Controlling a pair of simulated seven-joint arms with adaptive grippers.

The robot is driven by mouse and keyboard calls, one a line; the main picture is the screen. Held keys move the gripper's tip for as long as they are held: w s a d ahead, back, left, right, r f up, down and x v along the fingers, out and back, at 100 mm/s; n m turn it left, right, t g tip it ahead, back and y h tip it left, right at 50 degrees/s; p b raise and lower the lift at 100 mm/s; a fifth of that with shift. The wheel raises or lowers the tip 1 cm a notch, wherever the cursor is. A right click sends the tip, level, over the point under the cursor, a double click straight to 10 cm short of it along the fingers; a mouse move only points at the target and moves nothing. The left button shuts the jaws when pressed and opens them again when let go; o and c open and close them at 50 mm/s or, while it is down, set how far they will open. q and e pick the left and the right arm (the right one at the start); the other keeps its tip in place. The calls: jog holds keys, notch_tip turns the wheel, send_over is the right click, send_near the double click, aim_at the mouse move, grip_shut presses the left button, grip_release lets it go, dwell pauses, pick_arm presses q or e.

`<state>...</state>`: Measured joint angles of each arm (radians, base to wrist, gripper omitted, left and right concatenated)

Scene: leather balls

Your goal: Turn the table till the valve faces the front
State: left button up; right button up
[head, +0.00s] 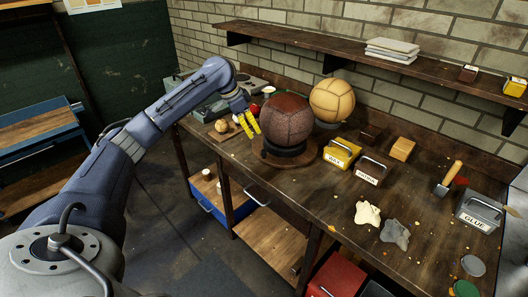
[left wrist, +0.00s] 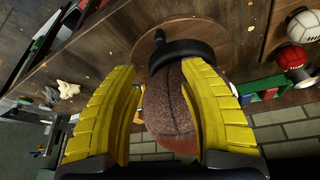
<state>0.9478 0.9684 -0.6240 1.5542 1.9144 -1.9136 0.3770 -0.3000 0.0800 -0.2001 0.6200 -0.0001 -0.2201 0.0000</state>
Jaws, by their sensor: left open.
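A dark brown leather ball (head: 287,121) sits in a black ring (head: 286,150) on a round wooden turntable (head: 265,157) on the workbench. I cannot make out a valve on the ball in either view. My left gripper (head: 247,124) is at the ball's left side, with its yellow fingers open. In the left wrist view the ball (left wrist: 176,105) and the black ring (left wrist: 183,54) show between and beyond the spread fingers (left wrist: 165,110). A small dark peg (left wrist: 160,38) stands beside the ring there. Whether a finger touches the ball is unclear. My right gripper is out of view.
A tan ball (head: 332,101) stands behind on the bench (head: 310,205). Yellow and dark labelled boxes (head: 341,153) stand close right of the turntable. A hammer (head: 448,178), a GLUE box (head: 478,212) and scraps (head: 367,213) lie further right. A shelf (head: 330,55) runs above.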

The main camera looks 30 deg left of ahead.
aim_at(264, 151)
pick_arm(q)
jog(key=x, duration=1.3)
jog(key=shift+w+f, duration=0.15)
jog(key=shift+f, duration=0.2)
grip_shut()
